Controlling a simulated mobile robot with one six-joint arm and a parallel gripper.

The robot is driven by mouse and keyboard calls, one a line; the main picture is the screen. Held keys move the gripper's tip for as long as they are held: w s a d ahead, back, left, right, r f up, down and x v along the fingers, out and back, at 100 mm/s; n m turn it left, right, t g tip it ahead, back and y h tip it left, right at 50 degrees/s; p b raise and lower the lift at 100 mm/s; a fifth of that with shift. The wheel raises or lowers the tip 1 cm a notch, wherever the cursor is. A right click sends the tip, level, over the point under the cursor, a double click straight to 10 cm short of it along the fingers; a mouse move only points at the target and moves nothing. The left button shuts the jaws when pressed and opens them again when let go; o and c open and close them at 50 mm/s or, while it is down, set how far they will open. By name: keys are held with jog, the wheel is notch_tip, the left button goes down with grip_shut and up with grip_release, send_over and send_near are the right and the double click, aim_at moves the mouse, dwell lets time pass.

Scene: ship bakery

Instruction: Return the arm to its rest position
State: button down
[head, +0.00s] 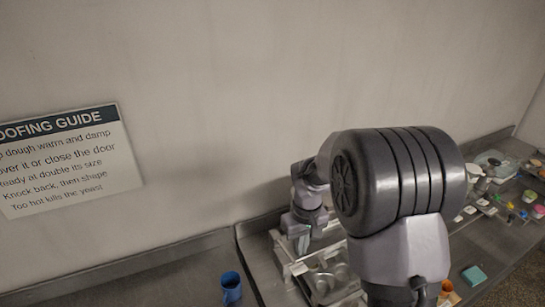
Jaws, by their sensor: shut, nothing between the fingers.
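My arm fills the middle and right of the head view, with a large dark ribbed joint close to the camera. Behind it the arm's far end reaches down over the counter, and my gripper (303,241) points downward there, small and partly shaded. It is shut and holds nothing that I can see. It is near the left edge of a metal tray (322,284); I cannot tell whether it touches anything. The near joint hides part of the arm and of the counter.
A blue mug (231,287) stands on the left counter (165,283). A teal block (474,275) and several small coloured items lie on the right counter, with a scale-like device (494,160) farther back. A proofing guide sign (70,160) hangs on the wall (225,90).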

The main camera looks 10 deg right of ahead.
jog(key=s+a+f+m+t+b, duration=0.1)
jog(key=s+f+m+b, duration=0.1)
jog(key=s+f+b, duration=0.3)
jog(key=s+a+f+m+t+y+b, duration=0.1)
jog(key=s+f+b, duration=0.4)
jog(key=s+b, duration=0.6)
jog(key=s+a+f+m+t+b, duration=0.1)
jog(key=s+f+m+t+b, duration=0.2)
jog(key=s+b, duration=0.5)
notch_tip(320, 180, down, 2)
jog(key=m+b, duration=0.1)
jog(key=b, duration=0.6)
jog(key=shift+s+a+y+b, duration=0.35)
jog(key=shift+y, duration=0.05)
